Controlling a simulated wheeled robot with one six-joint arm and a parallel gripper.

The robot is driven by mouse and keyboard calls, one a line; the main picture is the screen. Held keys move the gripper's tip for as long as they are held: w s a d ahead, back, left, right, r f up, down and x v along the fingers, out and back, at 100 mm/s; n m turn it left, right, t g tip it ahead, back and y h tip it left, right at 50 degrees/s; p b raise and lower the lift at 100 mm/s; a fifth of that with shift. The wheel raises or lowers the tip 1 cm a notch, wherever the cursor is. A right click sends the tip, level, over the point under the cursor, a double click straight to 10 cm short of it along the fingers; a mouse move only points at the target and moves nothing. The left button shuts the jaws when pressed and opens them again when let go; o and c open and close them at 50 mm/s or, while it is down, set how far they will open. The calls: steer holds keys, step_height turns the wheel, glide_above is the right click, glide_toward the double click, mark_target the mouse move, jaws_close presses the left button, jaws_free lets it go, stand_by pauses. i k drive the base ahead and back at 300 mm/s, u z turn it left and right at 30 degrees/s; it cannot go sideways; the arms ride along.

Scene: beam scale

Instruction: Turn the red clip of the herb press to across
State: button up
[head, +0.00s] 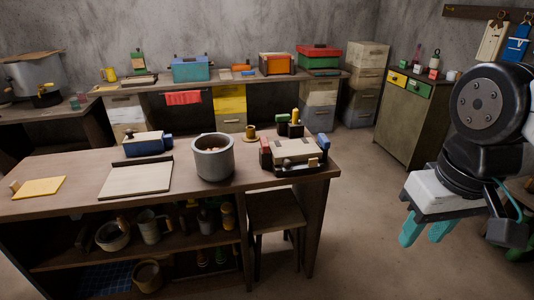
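What looks like the herb press (295,151) stands near the right end of the wooden bench, with a pale flat top and a dark frame. A small red part, which looks like the red clip (265,148), is at its left side. A blue part (323,142) is at its right side. Which way the red part is turned is too small to tell. My gripper (426,231) has teal fingers pointing down at the right of the head view. The fingers are apart with nothing between them. It is well to the right of the bench, away from the press.
A grey pot (213,160) stands just left of the press, and a pale board (136,180) farther left. A brass weight (250,133) and a dark block with a yellow knob (290,126) sit behind it. A stool (275,211) stands under the bench's right end. Floor between bench and gripper is clear.

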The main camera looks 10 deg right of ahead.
mark_target(265, 145)
steer(key=u, duration=0.35)
steer(key=i, duration=1.1)
steer(key=z, duration=0.15)
